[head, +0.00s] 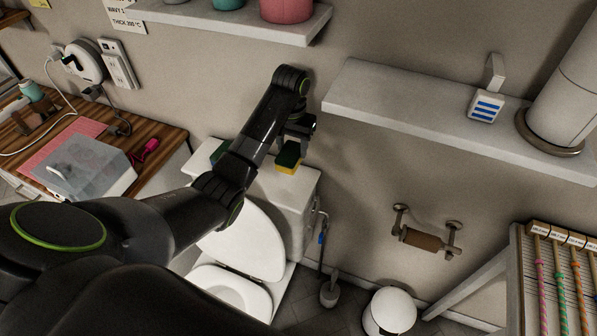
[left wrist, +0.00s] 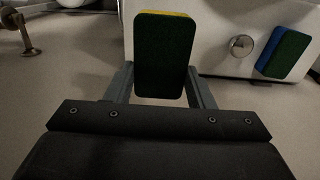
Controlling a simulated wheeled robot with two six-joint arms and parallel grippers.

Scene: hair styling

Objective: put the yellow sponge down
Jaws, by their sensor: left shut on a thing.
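The yellow sponge (head: 288,167) has a dark green scouring face. My left gripper (head: 293,143) is shut on it, above or at the right part of the white toilet tank lid (head: 262,177). I cannot tell whether the sponge touches the lid. In the left wrist view the sponge (left wrist: 164,55) shows its green face between the two fingers, with a thin yellow edge on top. My right gripper is not in view.
A blue and green sponge (left wrist: 285,53) lies on the tank beyond a round metal flush button (left wrist: 241,45). The toilet lid (head: 247,243) is raised. A wall shelf (head: 420,107) is to the right, and a wooden counter (head: 165,132) to the left.

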